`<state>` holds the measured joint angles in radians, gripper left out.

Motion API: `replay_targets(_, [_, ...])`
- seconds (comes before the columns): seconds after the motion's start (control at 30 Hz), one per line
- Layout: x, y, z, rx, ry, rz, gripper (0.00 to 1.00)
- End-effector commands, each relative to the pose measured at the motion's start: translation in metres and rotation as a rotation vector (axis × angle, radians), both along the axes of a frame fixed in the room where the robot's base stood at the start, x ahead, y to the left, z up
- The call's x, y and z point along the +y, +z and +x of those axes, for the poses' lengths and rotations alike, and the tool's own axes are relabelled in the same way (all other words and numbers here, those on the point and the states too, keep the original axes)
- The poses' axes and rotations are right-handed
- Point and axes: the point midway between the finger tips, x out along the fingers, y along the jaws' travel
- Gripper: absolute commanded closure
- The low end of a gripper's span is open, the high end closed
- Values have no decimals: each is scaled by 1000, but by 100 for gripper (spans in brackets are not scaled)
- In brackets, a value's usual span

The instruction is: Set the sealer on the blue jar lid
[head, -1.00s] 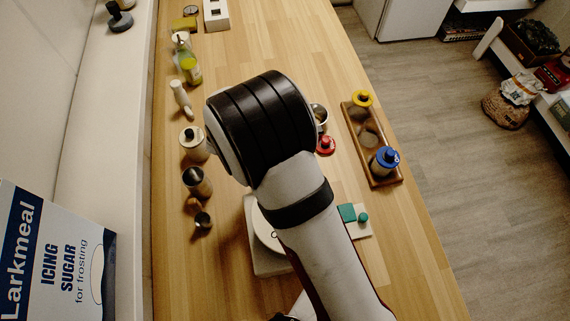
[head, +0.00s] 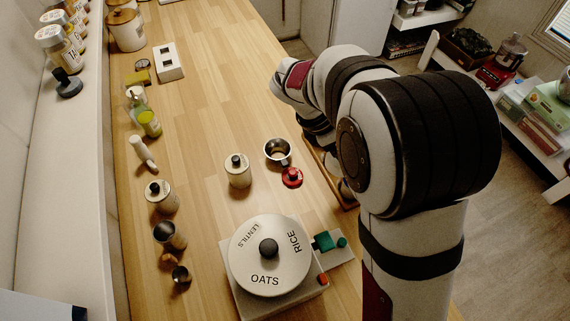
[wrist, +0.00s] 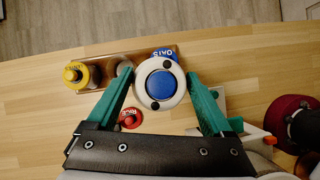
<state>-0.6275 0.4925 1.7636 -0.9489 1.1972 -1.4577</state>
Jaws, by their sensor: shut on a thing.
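My gripper (wrist: 160,88) has two teal fingers, shut on the sealer (wrist: 141,97), a white round ring with dark knobs. A blue disc (wrist: 160,85) fills the ring's middle; I cannot tell whether it is part of the sealer or the lid below. A blue "OATS" tab of the blue jar lid (wrist: 165,54) shows just beyond the ring, so the sealer is over or very near that lid. Contact between them cannot be told. In the head view my arm hides the gripper, the sealer and the blue jar.
The wooden tray (wrist: 172,50) also holds a yellow-lidded jar (wrist: 76,74). A red lid (head: 291,177) lies beside a metal cup (head: 270,149) and a white canister (head: 238,176). A large round lettered disc (head: 250,235) sits nearer.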

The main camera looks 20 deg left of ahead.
Motion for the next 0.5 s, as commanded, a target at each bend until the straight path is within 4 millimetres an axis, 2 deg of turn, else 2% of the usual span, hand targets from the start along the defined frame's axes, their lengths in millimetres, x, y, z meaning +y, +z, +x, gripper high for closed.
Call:
replay_targets(0.03, [-16, 4, 7, -2, -40, 1, 85])
replay_targets(0.17, [-40, 8, 15, 0, -90, 1, 85])
replay_targets(0.27, [-44, 5, 16, 1, -98, 0, 85])
replay_targets(0.5, [-43, -26, 16, 3, -96, -1, 85])
